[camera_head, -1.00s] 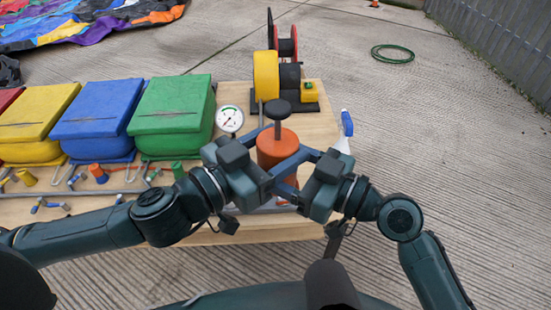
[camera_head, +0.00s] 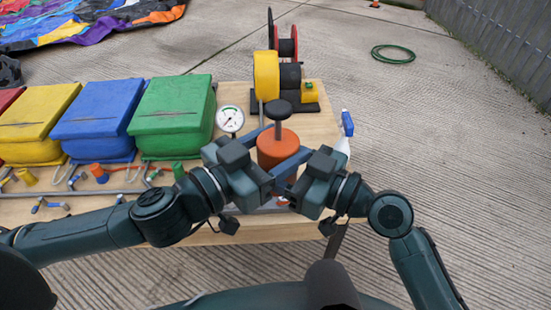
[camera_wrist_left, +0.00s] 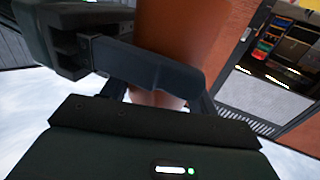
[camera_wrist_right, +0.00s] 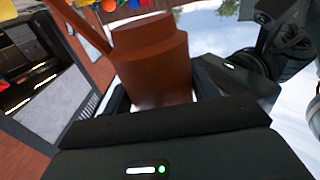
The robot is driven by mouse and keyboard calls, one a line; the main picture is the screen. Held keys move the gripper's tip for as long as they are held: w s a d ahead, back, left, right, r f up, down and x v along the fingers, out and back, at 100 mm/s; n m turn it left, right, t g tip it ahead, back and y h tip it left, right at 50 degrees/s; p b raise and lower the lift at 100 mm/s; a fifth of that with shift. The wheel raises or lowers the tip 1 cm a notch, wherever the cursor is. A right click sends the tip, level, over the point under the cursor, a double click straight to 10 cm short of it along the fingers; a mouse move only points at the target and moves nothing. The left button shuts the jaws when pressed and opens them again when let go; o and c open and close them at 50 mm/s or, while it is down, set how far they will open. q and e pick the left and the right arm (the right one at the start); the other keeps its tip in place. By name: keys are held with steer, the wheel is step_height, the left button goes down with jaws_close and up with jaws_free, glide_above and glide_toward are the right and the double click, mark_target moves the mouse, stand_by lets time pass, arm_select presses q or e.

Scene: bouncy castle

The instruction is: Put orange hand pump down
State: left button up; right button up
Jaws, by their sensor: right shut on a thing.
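The orange hand pump (camera_head: 277,151) is upright at the right part of the wooden table, with a dark round handle on a rod at its top. My left gripper (camera_head: 275,160) reaches it from the left, its fingers on either side of the body. My right gripper (camera_head: 290,170) reaches it from the right and is shut on it. The orange body also shows in the left wrist view (camera_wrist_left: 180,30) and in the right wrist view (camera_wrist_right: 152,60). The pump's base is mostly hidden by my grippers, so I cannot tell whether it touches the table.
A pressure gauge (camera_head: 230,120) stands just left of the pump, and a spray bottle (camera_head: 345,130) to its right. A yellow blower or reel (camera_head: 266,76) stands behind. Green (camera_head: 172,115), blue (camera_head: 98,115) and yellow (camera_head: 40,122) bins line the table's left.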

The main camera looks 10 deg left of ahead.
arm_select(q)
steer(key=o, duration=0.5)
steer(key=shift+c, duration=0.2)
arm_select(e)
steer(key=shift+r, duration=0.1)
arm_select(q)
steer(key=shift+o, duration=0.3)
steer(key=shift+s+d, duration=0.15)
